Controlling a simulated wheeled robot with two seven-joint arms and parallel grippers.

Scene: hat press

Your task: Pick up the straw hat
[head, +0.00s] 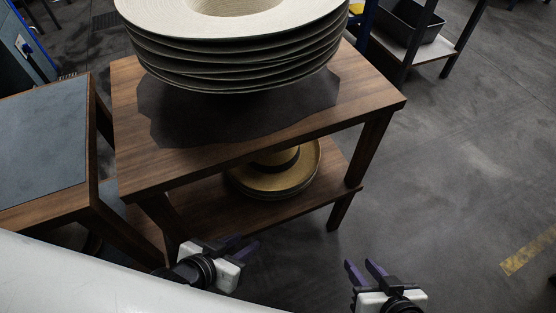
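A stack of several wide-brimmed straw hats (240,45) sits on the top of a wooden table (135,90). The uppermost hat (160,19) is pale cream, and the top edge of the picture cuts off part of it. More tan straw hats (307,172) with a dark band lie stacked on the lower shelf, partly hidden by the tabletop. My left gripper (241,248) is low in front of the table, open and empty. My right gripper (364,270) is further right, open and empty, with its fingers apart. Neither gripper touches a hat.
A second table (42,148) with a grey-blue top stands at the left. A white curved surface (90,280) fills the lower left. A rack with a dark bin (412,25) stands at the back right. The grey floor at the right is clear, with a yellow stripe (528,250).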

